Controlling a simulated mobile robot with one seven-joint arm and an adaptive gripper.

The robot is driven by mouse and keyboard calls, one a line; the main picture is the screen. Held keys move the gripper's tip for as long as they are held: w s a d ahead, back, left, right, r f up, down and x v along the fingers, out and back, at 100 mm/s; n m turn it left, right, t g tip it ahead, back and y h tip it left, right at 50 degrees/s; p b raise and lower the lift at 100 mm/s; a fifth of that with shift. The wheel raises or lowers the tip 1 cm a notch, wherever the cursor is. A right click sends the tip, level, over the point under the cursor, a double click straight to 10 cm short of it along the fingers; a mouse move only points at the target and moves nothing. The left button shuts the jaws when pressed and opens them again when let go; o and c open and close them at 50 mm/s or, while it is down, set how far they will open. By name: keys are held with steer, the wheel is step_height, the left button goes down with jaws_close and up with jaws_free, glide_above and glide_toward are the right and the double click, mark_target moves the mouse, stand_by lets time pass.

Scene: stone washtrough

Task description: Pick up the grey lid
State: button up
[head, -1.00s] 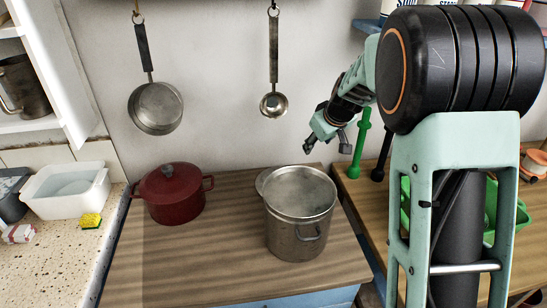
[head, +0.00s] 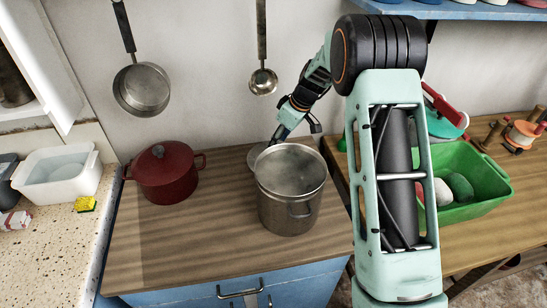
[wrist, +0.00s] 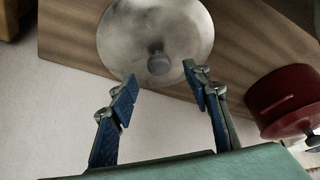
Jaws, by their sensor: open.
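The grey lid (wrist: 128,32) is a round, shiny metal disc with a grey knob (wrist: 158,63), and fills the upper middle of the wrist view. In the head view a pale edge that looks like the lid (head: 256,154) shows behind and left of the steel pot (head: 288,212), which hides the rest. My gripper (head: 297,129) is behind the pot near the wall. In the wrist view my open gripper (wrist: 160,78) has its blue-padded fingers apart, one on each side of the knob in the picture. Nothing is between them; I cannot tell the gap in depth.
The steel pot stands close in front of my gripper. A red lidded pot (head: 166,182) stands to the left on the wooden counter (head: 190,240). A pan (head: 142,90) and a ladle (head: 263,82) hang on the wall. A green bin (head: 475,205) is at right.

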steer(key=shift+x, duration=1.85)
jaws_close()
